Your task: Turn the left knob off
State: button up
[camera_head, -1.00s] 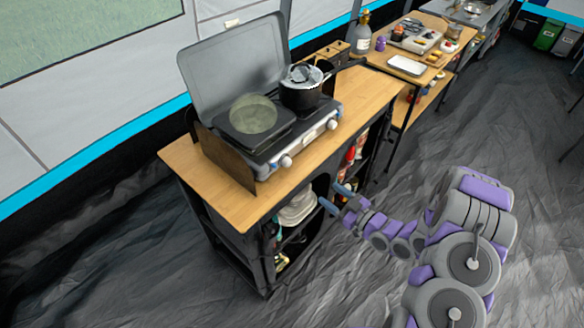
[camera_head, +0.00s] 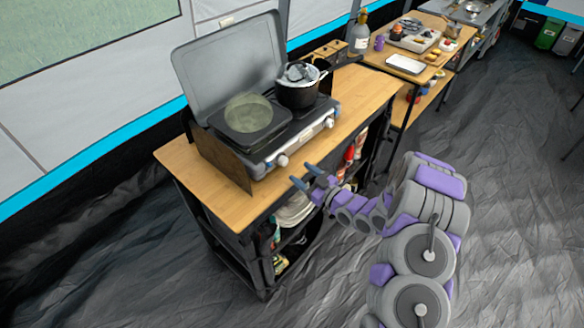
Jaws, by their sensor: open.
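A camp stove (camera_head: 262,156) with its grey lid (camera_head: 228,72) raised stands on a wooden-topped kitchen stand. Two white knobs sit on its front panel. The left knob (camera_head: 282,160) is at the near end, and the right knob (camera_head: 329,122) is farther along. My gripper (camera_head: 302,174) is open and empty, with its blue-tipped fingers just right of and slightly below the left knob in the picture. It appears apart from the knob. The knob's exact turn angle is too small to read.
A greenish round pan or plate (camera_head: 250,114) lies on the left burner. A dark pot (camera_head: 298,88) with a lid sits on the right burner. The wooden counter (camera_head: 222,206) has a bare near end. Open shelves with items are below. A second table (camera_head: 440,24) stands behind.

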aim_at(286, 165)
jog(key=x, duration=0.4)
jog(key=s+b+x, duration=0.1)
jog(key=x, duration=0.1)
jog(key=shift+w+a+f, duration=0.15)
jog(key=shift+a, duration=0.4)
jog(key=shift+w+d, duration=0.2)
jog(key=shift+d, duration=0.35)
jog(key=shift+a, duration=0.55)
jog(key=c, duration=0.5)
jog(key=shift+d, duration=0.15)
jog(key=c, duration=0.5)
